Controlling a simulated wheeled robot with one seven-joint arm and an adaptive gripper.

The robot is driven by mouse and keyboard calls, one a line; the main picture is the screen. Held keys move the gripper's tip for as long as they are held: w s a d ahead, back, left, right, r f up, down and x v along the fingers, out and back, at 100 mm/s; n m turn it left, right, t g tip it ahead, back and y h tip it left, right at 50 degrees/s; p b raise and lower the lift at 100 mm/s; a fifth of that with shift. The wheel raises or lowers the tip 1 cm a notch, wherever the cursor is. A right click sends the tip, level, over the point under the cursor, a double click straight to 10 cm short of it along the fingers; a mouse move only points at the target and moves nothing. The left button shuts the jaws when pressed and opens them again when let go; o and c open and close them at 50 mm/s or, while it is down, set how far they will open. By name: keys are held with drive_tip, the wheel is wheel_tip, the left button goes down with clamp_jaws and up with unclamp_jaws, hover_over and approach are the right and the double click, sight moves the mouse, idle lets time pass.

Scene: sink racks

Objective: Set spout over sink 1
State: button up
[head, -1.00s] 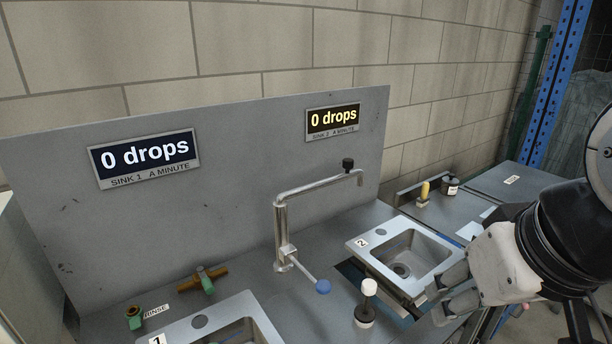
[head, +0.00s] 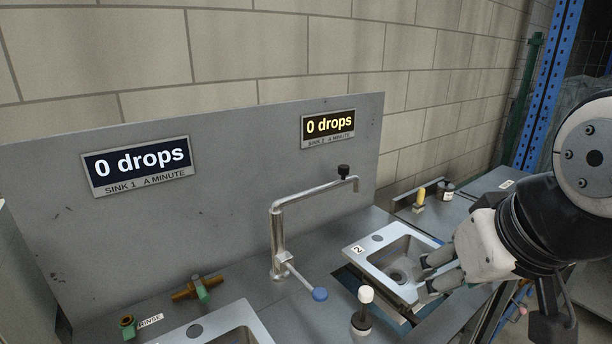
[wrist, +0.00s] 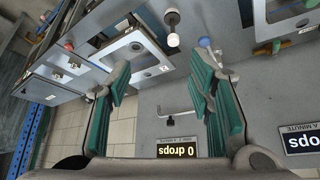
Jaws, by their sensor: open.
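The steel swivel spout (head: 312,192) stands between the two sinks in the head view. Its arm reaches right, with the tip and a black knob above the back edge of sink 2 (head: 378,262). A lever with a blue ball (head: 320,294) sticks out at the spout's base. Sink 1 (head: 215,328) is at the bottom left, partly cut off by the frame. My gripper (head: 428,277) is open and empty over the right side of sink 2, apart from the spout. In the wrist view the spout (wrist: 180,113) shows between the open green-padded fingers (wrist: 160,88).
A white-topped black bottle (head: 363,312) stands in front of the spout, between the sinks. Green-and-brass valve fittings (head: 198,289) lie behind sink 1. The grey backboard (head: 235,190) closes off the rear.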

drive_tip(key=w+d+f+t+b, duration=0.1)
drive_tip(key=w+d+t, duration=0.2)
drive_tip(key=w, duration=1)
drive_tip(key=w+d+f+t+b, duration=0.1)
drive_tip(key=w+d+t, duration=0.15)
drive_tip(key=w, duration=1.15)
drive_tip(key=n+t+y+b, duration=0.2)
drive_tip(key=n+t+y, duration=0.2)
drive_tip(key=t+y, duration=0.15)
approach(346, 170)
drive_tip(key=shift+m, duration=0.3)
drive_tip(key=x, duration=1.1)
drive_tip(key=shift+w+p, duration=0.3)
drive_tip(key=shift+w, duration=0.05)
clamp_jaws()
